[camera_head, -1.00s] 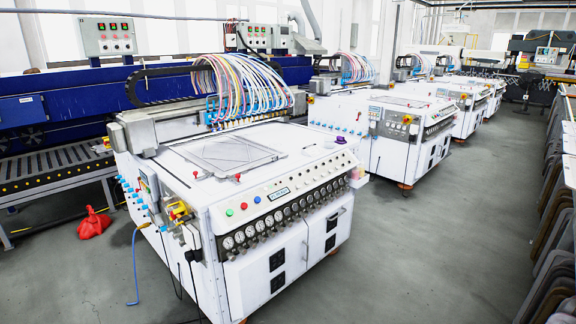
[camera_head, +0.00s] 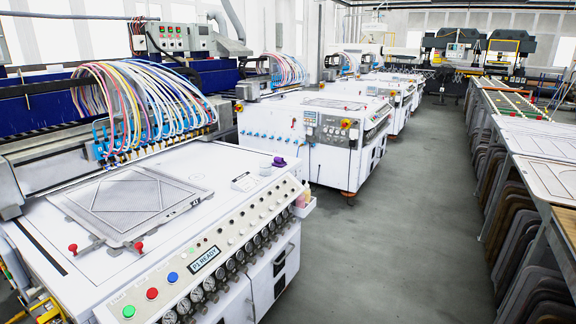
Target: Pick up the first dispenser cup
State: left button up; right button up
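I cannot tell for sure which thing is the first dispenser cup. A small purple item (camera_head: 279,162) and a small pale cup-like item (camera_head: 265,169) stand close together on the far right corner of the nearest machine's white top (camera_head: 225,165). They are too small to make out well. A small white side tray (camera_head: 306,208) on the machine's right end holds something pinkish (camera_head: 301,199). A row of blue nozzles (camera_head: 150,142) with many coloured hoses hangs from the gantry (camera_head: 60,168). Neither gripper shows.
A grey panel with a diamond pattern (camera_head: 130,202) lies on the machine top. The front panel has coloured buttons (camera_head: 152,293), a "P1 READY" display (camera_head: 205,258) and several gauges. The grey floor aisle (camera_head: 400,240) is clear. Racks of dark panels (camera_head: 510,210) line the right.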

aim_at(265, 166)
jog(key=i+l+z, duration=0.15)
jog(key=i+z, duration=0.3)
jog(key=i, duration=0.7)
jog(key=i+l+u, duration=0.2)
jog(key=i+u, duration=0.2)
jog(key=i+l+u, duration=0.55)
jog(key=u, duration=0.3)
jog(key=l+u, duration=0.35)
jog(key=u, duration=0.15)
jog(key=i+l, duration=0.05)
